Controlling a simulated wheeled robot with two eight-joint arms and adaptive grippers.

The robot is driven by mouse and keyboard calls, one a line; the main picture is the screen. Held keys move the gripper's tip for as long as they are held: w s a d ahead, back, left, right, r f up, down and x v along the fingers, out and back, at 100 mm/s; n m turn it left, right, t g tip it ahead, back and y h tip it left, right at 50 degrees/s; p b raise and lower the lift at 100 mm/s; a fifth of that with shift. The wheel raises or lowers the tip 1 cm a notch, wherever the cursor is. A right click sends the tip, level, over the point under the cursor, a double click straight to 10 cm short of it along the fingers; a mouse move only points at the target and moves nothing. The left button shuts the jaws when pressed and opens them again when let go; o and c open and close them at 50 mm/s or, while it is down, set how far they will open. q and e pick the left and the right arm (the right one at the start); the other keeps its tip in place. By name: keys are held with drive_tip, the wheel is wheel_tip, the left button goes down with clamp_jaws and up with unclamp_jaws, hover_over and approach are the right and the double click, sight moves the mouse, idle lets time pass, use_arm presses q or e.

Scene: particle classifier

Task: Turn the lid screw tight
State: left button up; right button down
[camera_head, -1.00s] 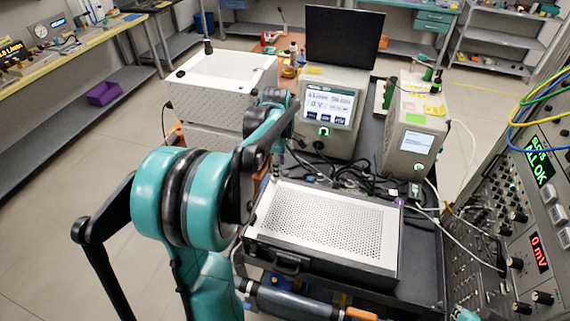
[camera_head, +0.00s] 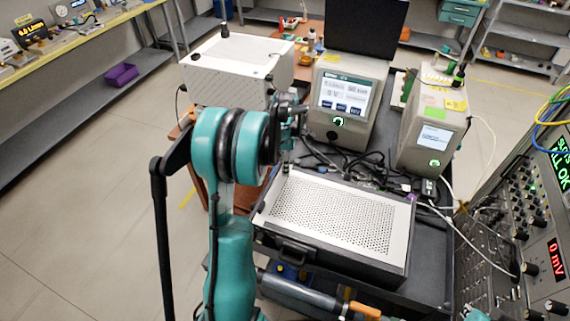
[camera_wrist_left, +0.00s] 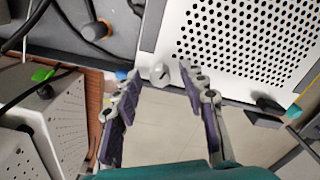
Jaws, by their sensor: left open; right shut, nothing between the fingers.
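The lid is a white perforated plate (camera_head: 335,215) on a black-sided case; its corner also shows in the wrist view (camera_wrist_left: 240,45). A small pale lid screw with a slotted head (camera_wrist_left: 158,73) stands at that corner. In the head view a small knob (camera_head: 286,168) shows at the lid's back left corner. My left gripper (camera_wrist_left: 163,85) is open, with its two dark-padded fingers on either side of the screw and apart from it. In the head view my left gripper (camera_head: 291,125) is above the lid's back left corner, partly hidden by my arm.
A white perforated box (camera_head: 230,75) stands behind left. Two instruments with screens, one in the middle (camera_head: 345,95) and one at right (camera_head: 430,130), stand behind the case. Black cables (camera_head: 360,165) lie between. A control panel (camera_head: 515,230) is at the right.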

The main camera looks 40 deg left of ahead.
use_arm(q)
clamp_jaws()
